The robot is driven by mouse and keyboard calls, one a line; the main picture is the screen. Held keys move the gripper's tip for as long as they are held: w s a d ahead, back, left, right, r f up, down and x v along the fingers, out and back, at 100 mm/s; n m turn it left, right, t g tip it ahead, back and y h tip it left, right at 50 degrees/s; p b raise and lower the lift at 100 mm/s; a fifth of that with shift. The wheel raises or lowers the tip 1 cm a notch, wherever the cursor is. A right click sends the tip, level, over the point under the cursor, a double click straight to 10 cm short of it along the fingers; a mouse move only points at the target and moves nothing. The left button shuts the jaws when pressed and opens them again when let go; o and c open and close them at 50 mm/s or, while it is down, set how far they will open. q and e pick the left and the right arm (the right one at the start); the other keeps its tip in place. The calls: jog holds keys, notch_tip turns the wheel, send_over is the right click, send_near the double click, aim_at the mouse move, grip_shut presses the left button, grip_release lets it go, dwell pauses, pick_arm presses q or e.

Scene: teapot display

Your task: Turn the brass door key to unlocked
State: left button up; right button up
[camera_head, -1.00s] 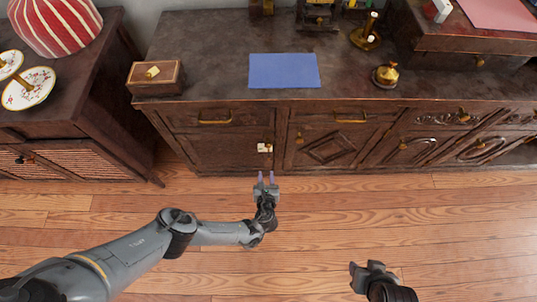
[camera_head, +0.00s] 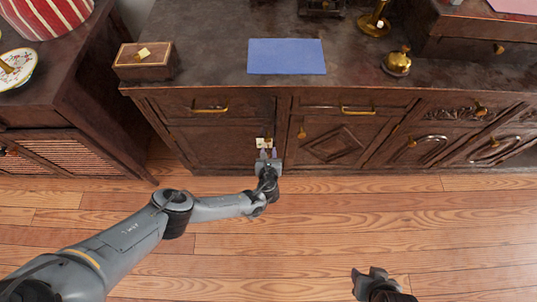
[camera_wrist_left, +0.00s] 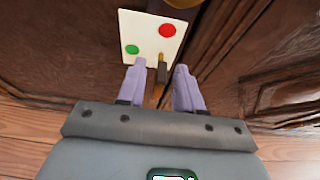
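The brass door key (camera_wrist_left: 161,68) shows in the left wrist view, sticking out from the cabinet front below a white plate (camera_wrist_left: 150,38). The plate has a green dot at lower left and a red dot at upper right. In the head view the plate (camera_head: 261,143) is small on the lower left cabinet door, and the key is too small to make out. My left gripper (camera_head: 269,153) is at the key. Its two lilac fingers stand apart on either side of the key, with gaps visible. My right gripper (camera_head: 368,275) is low in the head view, far from the cabinet; its finger opening is unclear.
The dark cabinet (camera_head: 220,85) has drawers and doors with brass pulls. On its top are a blue mat (camera_head: 287,57), a wooden box (camera_head: 146,62) and a brass bell (camera_head: 397,62). A side cabinet (camera_head: 75,115) stands at left. The wooden floor (camera_head: 300,235) is clear.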

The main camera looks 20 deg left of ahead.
pick_arm(q)
jog(key=shift+w+a, duration=0.1)
jog(key=shift+a, duration=0.05)
grip_shut()
